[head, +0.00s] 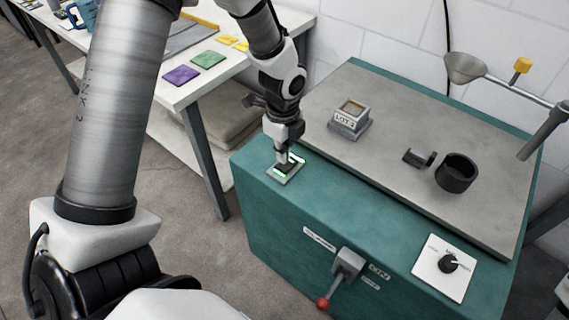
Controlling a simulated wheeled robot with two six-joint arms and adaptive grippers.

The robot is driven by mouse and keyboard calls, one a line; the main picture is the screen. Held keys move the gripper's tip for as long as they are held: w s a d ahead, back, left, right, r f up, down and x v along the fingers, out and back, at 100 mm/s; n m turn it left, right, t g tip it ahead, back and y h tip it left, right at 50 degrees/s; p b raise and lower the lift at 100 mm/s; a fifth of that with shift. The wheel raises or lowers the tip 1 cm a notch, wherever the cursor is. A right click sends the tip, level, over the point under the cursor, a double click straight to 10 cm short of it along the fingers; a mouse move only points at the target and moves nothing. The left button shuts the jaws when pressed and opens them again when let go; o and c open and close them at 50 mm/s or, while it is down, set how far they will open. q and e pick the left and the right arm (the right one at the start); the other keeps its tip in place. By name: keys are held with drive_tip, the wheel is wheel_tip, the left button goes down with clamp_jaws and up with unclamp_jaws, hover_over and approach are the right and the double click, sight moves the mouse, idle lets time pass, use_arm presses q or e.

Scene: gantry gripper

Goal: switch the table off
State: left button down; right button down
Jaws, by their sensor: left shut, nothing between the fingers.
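The table is a teal cabinet (275,225) with a grey top plate (390,130). A small switch on a light plate (287,173) sits at its left front corner, with green light showing around it. My left gripper (284,160) points down with its fingers shut and empty, right at the switch. It hides part of the switch, and I cannot tell whether it is pressing. A lever with a red knob (323,303) is on the front face, beside small label plates. A black dial on a white plate (449,264) is at the right front. My right gripper is out of view.
A small labelled block (350,119), a dark bracket (419,158) and a black cup (457,173) stand on the top plate. A funnel (465,68) hangs on a rail at the back right. A white workbench (180,96) with coloured pads stands left.

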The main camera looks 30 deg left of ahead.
sight(283, 167)
use_arm(q)
drive_tip(key=shift+f+b, duration=0.6)
drive_tip(key=shift+f, duration=0.95)
idle(0.6)
wheel_tip(283, 167, up, 7)
drive_tip(key=p, duration=0.8)
drive_tip(key=shift+r, duration=0.1)
